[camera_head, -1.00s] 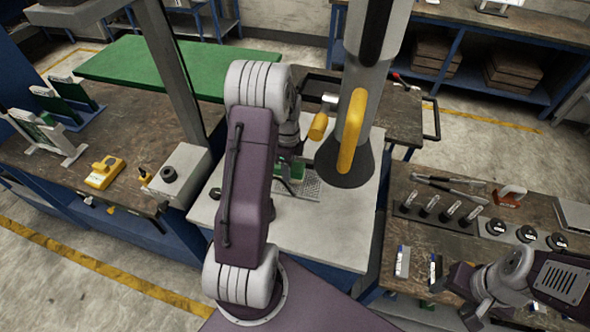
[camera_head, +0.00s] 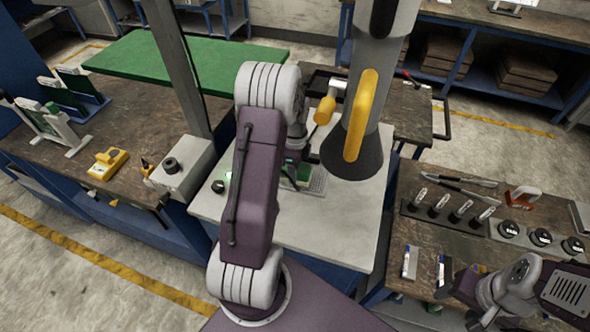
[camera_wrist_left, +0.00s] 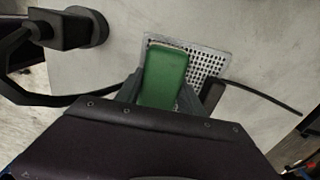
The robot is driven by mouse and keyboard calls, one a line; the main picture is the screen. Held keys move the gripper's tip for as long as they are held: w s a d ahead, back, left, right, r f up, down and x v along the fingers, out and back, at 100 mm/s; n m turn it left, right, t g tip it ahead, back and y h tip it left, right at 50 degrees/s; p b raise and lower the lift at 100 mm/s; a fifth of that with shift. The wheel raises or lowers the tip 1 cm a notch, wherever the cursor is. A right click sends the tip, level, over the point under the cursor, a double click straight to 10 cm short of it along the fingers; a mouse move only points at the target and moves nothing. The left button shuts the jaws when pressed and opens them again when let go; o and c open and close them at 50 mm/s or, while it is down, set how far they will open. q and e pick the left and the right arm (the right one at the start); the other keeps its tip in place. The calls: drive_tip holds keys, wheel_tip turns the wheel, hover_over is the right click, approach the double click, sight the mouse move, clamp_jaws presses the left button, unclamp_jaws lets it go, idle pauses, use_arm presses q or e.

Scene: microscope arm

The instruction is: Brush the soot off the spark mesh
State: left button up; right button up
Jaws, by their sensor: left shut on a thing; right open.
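The spark mesh is a light perforated metal plate (camera_wrist_left: 208,62), lying flat on the pale worktop (camera_head: 335,228). In the head view the mesh (camera_head: 318,182) shows just right of my left arm. My left gripper (camera_wrist_left: 160,98) is shut on a green brush-like block (camera_wrist_left: 165,75) with a pale far edge. The block is over the left part of the mesh; I cannot tell whether it touches. In the head view the green block (camera_head: 302,172) is partly hidden by my arm. My right gripper (camera_head: 446,287) is open over the right bench, small and partly hidden.
A large grey column with a dark cone (camera_head: 353,152) and yellow handle (camera_head: 361,115) hangs close to the right of my left arm. A grey box with a knob (camera_head: 182,167) stands left. The right bench (camera_head: 415,262) holds tools and dark round pots (camera_head: 508,230). A dark cable (camera_wrist_left: 262,97) lies beside the mesh.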

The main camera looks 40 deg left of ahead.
sight(310, 170)
use_arm(q)
drive_tip(key=shift+f, duration=0.4)
idle(0.3)
drive_tip(key=shift+w+d+r, duration=0.1)
drive_tip(key=shift+w+d, duration=0.1)
drive_tip(key=shift+d, duration=0.3)
drive_tip(key=shift+w+d, duration=0.2)
drive_tip(key=shift+d, duration=0.45)
drive_tip(key=shift+w+d, duration=0.1)
drive_tip(key=shift+d, duration=0.05)
drive_tip(key=shift+w+d, duration=0.2)
drive_tip(key=shift+d, duration=0.35)
drive_tip(key=shift+w+d, duration=0.2)
drive_tip(key=shift+d, duration=0.3)
drive_tip(key=shift+a, duration=0.1)
drive_tip(key=shift+s+a, duration=0.3)
drive_tip(key=shift+a, duration=0.25)
drive_tip(key=shift+s+a, duration=0.25)
drive_tip(key=shift+a, duration=0.3)
